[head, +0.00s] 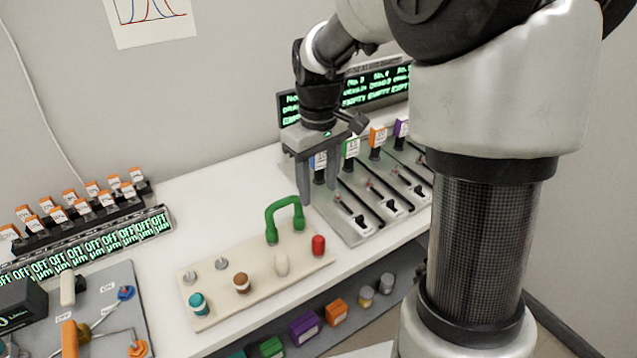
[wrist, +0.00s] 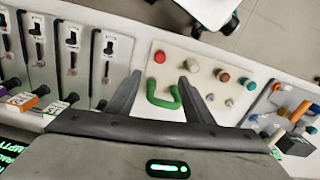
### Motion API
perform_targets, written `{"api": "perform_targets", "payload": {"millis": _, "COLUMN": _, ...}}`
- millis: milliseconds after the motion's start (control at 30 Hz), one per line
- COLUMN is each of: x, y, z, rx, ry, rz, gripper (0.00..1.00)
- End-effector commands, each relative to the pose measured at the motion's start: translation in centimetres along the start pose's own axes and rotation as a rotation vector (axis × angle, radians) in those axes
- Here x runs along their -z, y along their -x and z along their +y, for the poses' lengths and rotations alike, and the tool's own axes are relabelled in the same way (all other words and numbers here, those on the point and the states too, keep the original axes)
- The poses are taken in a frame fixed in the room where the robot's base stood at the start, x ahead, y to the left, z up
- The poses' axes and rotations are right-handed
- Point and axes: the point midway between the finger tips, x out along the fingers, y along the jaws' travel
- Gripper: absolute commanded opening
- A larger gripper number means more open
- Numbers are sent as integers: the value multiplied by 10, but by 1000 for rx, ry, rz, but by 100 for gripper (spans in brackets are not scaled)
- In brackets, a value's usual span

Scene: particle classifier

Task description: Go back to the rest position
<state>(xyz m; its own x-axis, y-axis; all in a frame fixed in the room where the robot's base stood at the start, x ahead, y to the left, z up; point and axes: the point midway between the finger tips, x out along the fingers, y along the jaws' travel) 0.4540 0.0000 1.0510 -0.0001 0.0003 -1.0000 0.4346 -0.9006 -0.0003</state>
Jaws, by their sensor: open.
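My gripper (head: 318,192) hangs fingers-down in the head view, above the near-left end of the grey slider panel (head: 352,229). Its two fingers are apart with nothing held between them. In the wrist view, my gripper (wrist: 161,76) is open and empty. The green handle (wrist: 163,100) appears between and beyond its fingers, apart from them. In the head view the green handle (head: 284,215) stands on the cream board (head: 256,301), left of and below the gripper.
The cream board also carries a red knob (head: 318,245), a brown knob (head: 241,283) and a teal knob (head: 198,303). A display (head: 373,89) stands behind the slider panel. Coloured blocks sit on a lower shelf. White table surface (head: 218,212) is clear left of the gripper.

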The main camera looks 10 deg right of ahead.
Motion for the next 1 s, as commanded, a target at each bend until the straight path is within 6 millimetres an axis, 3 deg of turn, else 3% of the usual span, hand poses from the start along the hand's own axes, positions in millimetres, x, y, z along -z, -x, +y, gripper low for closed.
{"api": "perform_targets", "payload": {"millis": 233, "x": 0, "y": 0, "z": 0, "rx": 0, "ry": 0, "rz": 0, "gripper": 47}}
{"api": "perform_targets", "payload": {"millis": 333, "x": -4, "y": 12, "z": -2, "rx": -10, "ry": -10, "rz": 11, "gripper": 47}}
{"api": "perform_targets", "payload": {"millis": 467, "x": -23, "y": 56, "z": -10, "rx": -51, "ry": -59, "rz": 62, "gripper": 47}}
{"api": "perform_targets", "payload": {"millis": 600, "x": -61, "y": 120, "z": -28, "rx": -104, "ry": -160, "rz": 164, "gripper": 47}}
{"api": "perform_targets", "payload": {"millis": 700, "x": -92, "y": 156, "z": -43, "rx": -126, "ry": -238, "rz": 246, "gripper": 47}}
{"api": "perform_targets", "payload": {"millis": 833, "x": -127, "y": 187, "z": -60, "rx": -132, "ry": -331, "rz": 351, "gripper": 47}}
{"api": "perform_targets", "payload": {"millis": 1000, "x": -156, "y": 203, "z": -75, "rx": -120, "ry": -410, "rz": 448, "gripper": 47}}
